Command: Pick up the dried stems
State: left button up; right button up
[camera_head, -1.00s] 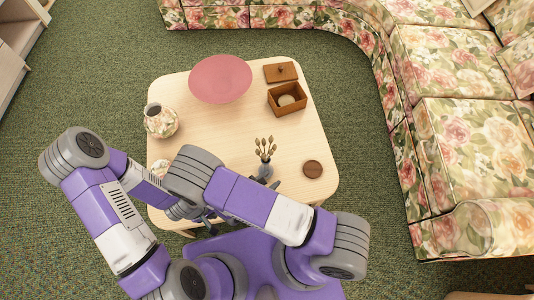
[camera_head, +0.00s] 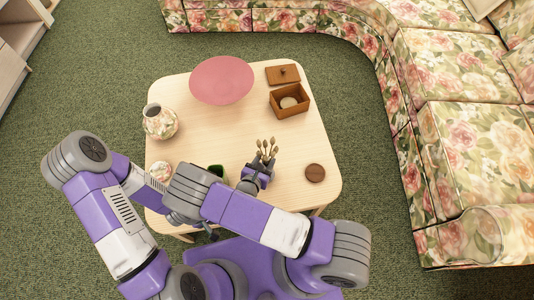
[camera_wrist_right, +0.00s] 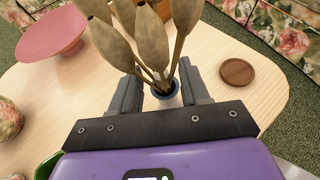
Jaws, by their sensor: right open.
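The dried stems (camera_head: 267,149) are a tan bunch with bud-like heads, standing in a small blue-grey vase near the table's front middle. In the right wrist view the stems (camera_wrist_right: 150,40) rise in front of the camera, and the vase (camera_wrist_right: 167,96) stands below between the fingers. My right gripper (camera_wrist_right: 160,76) is open, with one finger on each side of the stems and vase. I cannot tell whether it touches them. In the head view my right gripper (camera_head: 260,168) hides most of the vase. My left gripper (camera_head: 209,231) is partly hidden, low by the table's front edge.
On the table (camera_head: 215,130) stand a pink bowl (camera_head: 222,80), a floral vase (camera_head: 159,121), an open wooden box (camera_head: 289,100), its lid (camera_head: 282,74) and a round wooden coaster (camera_head: 315,173). A green object (camera_head: 217,172) is partly hidden by my right arm. The table's middle is clear.

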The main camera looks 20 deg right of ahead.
grip_shut()
jog(key=shift+r, duration=0.15)
